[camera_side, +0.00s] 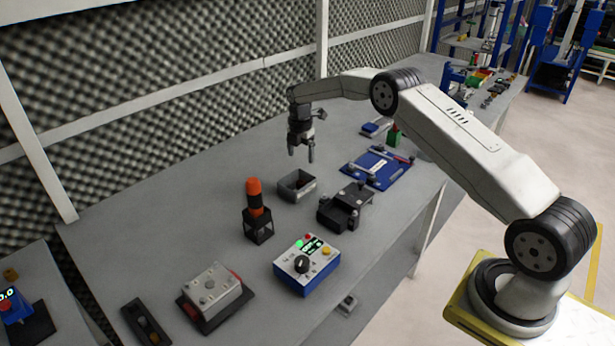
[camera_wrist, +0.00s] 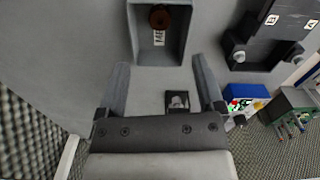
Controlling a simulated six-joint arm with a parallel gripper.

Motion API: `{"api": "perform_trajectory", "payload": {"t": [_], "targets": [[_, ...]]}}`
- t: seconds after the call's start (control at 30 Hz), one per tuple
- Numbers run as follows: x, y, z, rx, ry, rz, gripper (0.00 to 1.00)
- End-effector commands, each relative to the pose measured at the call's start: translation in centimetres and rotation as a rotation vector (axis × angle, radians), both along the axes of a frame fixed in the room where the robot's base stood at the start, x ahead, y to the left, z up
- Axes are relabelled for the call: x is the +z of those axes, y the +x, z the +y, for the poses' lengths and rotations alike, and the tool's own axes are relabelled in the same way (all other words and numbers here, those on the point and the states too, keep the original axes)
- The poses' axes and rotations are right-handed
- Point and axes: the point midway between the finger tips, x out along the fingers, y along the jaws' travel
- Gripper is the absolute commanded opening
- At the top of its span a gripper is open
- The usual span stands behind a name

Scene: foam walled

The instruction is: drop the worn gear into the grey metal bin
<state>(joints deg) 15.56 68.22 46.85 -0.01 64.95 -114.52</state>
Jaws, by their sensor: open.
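The grey metal bin (camera_side: 299,193) stands open on the bench in the side view. It also shows at the top of the wrist view (camera_wrist: 160,59), with part of a white label on it. A round, rusty brown piece that looks like the worn gear (camera_wrist: 160,17) is inside the bin by its far wall. In the side view I cannot make the gear out inside the bin. My gripper (camera_side: 302,155) points down above and slightly behind the bin. Its two fingers (camera_wrist: 160,68) are apart with nothing between them, clear of the bin.
A black fixture (camera_side: 345,208) stands right beside the bin. An orange-topped black holder (camera_side: 257,222) and a blue control box (camera_side: 306,265) are nearer the camera. A blue plate (camera_side: 377,168) lies farther right. The foam wall (camera_side: 200,110) runs behind the bench.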

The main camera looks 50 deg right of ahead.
Motion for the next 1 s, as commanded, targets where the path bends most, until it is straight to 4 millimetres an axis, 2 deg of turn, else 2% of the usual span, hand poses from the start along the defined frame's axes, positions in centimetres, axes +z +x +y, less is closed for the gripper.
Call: {"api": "perform_trajectory", "payload": {"t": [0.5,0.7,1.0], "targets": [[6.1,0.0,0.0,0.000,-0.001,-0.002,0.87],[6.9,0.0,0.0,0.000,0.000,-0.001,0.87],[6.8,0.0,0.0,0.000,0.000,-0.001,0.87]]}}
